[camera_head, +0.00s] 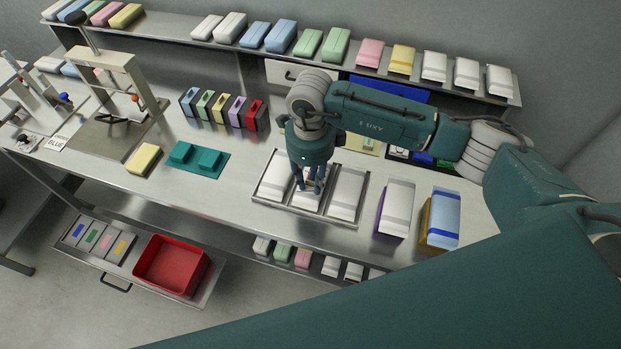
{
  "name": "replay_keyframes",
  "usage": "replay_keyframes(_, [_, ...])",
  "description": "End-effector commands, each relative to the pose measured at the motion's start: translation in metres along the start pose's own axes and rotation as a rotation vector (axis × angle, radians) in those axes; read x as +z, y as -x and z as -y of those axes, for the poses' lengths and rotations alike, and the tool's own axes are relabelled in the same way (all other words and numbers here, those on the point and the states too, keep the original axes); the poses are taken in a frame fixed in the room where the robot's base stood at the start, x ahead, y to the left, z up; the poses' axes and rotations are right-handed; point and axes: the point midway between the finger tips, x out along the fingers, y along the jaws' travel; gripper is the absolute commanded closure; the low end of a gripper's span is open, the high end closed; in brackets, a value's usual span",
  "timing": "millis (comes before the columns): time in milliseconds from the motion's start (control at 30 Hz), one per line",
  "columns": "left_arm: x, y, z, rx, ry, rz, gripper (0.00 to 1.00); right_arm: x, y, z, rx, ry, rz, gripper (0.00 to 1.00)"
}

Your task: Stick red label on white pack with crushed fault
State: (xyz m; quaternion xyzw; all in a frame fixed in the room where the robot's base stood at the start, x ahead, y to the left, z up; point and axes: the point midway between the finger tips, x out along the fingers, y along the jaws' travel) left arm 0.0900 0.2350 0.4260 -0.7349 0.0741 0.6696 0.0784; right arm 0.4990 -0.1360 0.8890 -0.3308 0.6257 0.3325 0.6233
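Three white packs lie side by side in a metal tray (344,224) on the bench: a left one (276,176), a middle one (306,202) and a right one (346,194). My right gripper (309,187) points down over the middle pack, its fingertips at or just above the top. The gripper partly hides that pack, and I cannot tell whether it holds a label. No crushed fault can be made out at this size. A red label dispenser (256,114) stands at the right end of a row of coloured dispensers. My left gripper is out of view.
A yellow pack (143,158) and a teal fixture (196,159) lie left of the tray. Two larger pack stacks (397,207) (441,218) stand to its right. A press (118,85) is at left. A red bin (172,265) sits below the bench.

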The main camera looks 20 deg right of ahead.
Motion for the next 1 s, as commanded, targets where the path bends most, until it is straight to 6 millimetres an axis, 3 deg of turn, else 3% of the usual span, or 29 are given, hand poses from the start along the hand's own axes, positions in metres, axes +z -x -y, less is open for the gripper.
replay_keyframes(267, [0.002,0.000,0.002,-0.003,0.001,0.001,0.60,0.000,0.008,0.001,-0.001,0.000,0.000,0.72])
replay_keyframes(700, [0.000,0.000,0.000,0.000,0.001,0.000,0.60,0.000,0.096,0.000,-0.004,0.000,0.002,0.72])
replay_keyframes(1000, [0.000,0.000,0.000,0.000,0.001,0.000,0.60,0.000,0.120,-0.001,-0.001,0.000,0.000,0.72])
